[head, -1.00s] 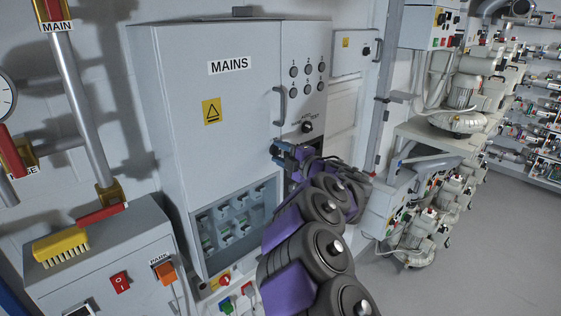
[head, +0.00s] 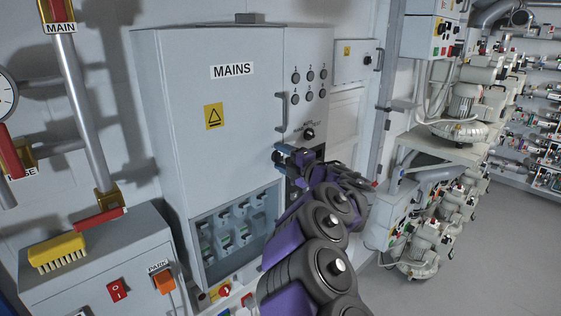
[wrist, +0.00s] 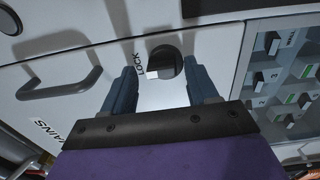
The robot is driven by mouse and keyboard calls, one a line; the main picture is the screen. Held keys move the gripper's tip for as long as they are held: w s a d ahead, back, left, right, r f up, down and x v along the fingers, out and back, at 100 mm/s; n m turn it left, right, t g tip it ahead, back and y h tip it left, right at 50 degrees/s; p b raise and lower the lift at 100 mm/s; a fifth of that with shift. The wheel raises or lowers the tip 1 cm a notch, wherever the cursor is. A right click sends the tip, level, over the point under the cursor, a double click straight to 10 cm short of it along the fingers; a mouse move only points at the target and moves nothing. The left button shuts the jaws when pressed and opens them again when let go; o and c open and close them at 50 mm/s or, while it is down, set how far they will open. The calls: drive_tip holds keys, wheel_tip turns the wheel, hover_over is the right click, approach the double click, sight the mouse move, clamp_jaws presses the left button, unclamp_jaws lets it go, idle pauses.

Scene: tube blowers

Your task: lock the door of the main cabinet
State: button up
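The grey main cabinet door (head: 232,130) carries the label MAINS and a yellow warning sign. It looks closed. Its handle (head: 281,113) also shows in the wrist view (wrist: 62,97). A round black lock knob (wrist: 165,62) with a white pointer sits beside the word LOCK in the wrist view. The pointer is toward the lower left of the knob, near the lettering. My gripper (wrist: 159,70) is open, with one finger on each side of the knob; contact cannot be told. In the head view my gripper (head: 290,156) is at the door's right edge, below the handle, and hides the knob.
A window with breakers (head: 228,233) is in the lower door. Lamps and a selector switch (head: 307,133) are on the panel to the right. A grey box with a yellow brush (head: 58,251) stands at left. Pumps (head: 465,105) and open floor (head: 500,240) are at right.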

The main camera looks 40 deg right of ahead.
drive_tip(key=shift+o, duration=0.4)
drive_tip(key=shift+d, duration=0.25)
drive_tip(key=shift+f, duration=0.15)
drive_tip(key=s+d, duration=0.1)
drive_tip(key=s, duration=1.6)
drive_tip(key=shift+s+d, duration=0.2)
drive_tip(key=shift+d, duration=0.1)
drive_tip(key=shift+w, duration=0.1)
